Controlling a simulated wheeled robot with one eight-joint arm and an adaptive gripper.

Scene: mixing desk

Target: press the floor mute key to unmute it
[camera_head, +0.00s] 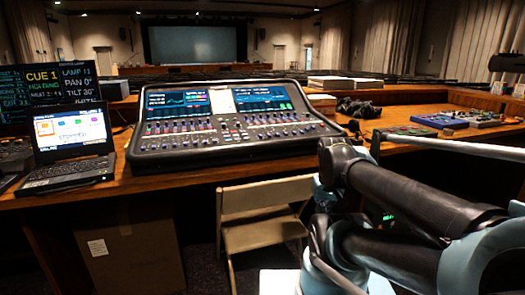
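No key labelled floor mute can be made out at this size. A large mixing console (235,137) with lit screens and rows of faders stands on the wooden desk. My arm's black and pale blue links fill the lower right. I cannot make out my gripper's fingers in this view.
A laptop (68,148) and a dark monitor (45,88) stand at the left. Papers (345,83) and a black bundle (360,107) lie right of the console. A folding chair (262,215) and a cardboard box (130,245) stand before the desk (165,180).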

